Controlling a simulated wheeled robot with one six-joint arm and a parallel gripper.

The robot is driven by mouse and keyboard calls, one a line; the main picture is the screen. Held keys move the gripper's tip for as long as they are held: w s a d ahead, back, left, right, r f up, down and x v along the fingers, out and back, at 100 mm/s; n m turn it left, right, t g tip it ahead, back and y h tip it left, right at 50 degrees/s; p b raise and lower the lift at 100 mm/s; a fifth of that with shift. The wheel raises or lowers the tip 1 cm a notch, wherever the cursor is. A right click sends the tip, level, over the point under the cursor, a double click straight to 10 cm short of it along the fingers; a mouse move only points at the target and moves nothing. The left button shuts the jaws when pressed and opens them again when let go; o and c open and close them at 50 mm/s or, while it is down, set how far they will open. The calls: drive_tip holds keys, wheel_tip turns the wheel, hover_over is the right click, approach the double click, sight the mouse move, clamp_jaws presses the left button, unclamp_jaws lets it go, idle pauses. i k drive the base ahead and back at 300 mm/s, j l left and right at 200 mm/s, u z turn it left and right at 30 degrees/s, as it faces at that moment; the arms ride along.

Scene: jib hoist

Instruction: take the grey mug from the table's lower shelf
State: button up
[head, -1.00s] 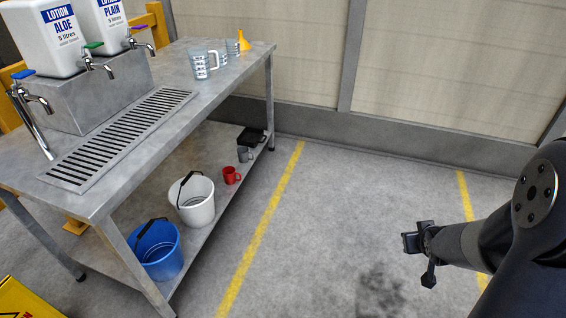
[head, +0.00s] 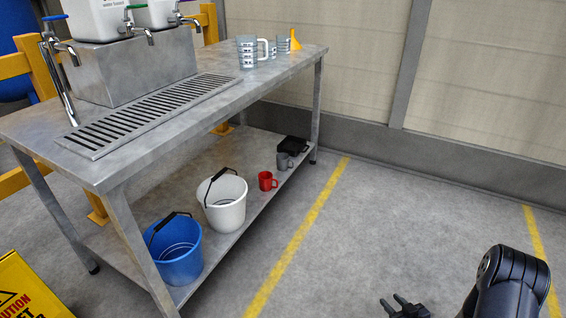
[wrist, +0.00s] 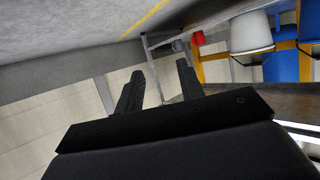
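The grey mug (head: 284,161) stands on the table's lower shelf (head: 245,224), between the red mug (head: 267,181) and a black tray-like item (head: 293,146). In the wrist view the grey mug (wrist: 178,45) shows small, beyond the fingertips and next to the red mug (wrist: 198,38). My gripper (head: 399,303) is low at the bottom of the head view, out over the floor, well apart from the shelf. In the wrist view my gripper (wrist: 157,75) has its two fingers spread with nothing between them.
A white bucket (head: 228,206) and a blue bucket (head: 176,252) stand on the shelf's near part. The table top (head: 215,95) overhangs the shelf and holds measuring jugs (head: 248,52). A table leg (head: 316,108) stands near the mug. Floor to the right is clear.

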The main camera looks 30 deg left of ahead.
sight(285, 163)
drive_tip(key=i+j+u, duration=0.15)
drive_tip(key=i+j, duration=0.2)
drive_tip(key=i+j+u, duration=0.15)
drive_tip(key=i+j, duration=0.2)
drive_tip(key=i, duration=0.25)
drive_tip(key=i+j+u, duration=0.1)
drive_tip(key=i+j, duration=0.15)
drive_tip(key=i, duration=0.2)
drive_tip(key=i+j+u, duration=0.15)
drive_tip(key=i, duration=0.35)
drive_tip(key=i+j+u, duration=0.15)
drive_tip(key=i, duration=0.4)
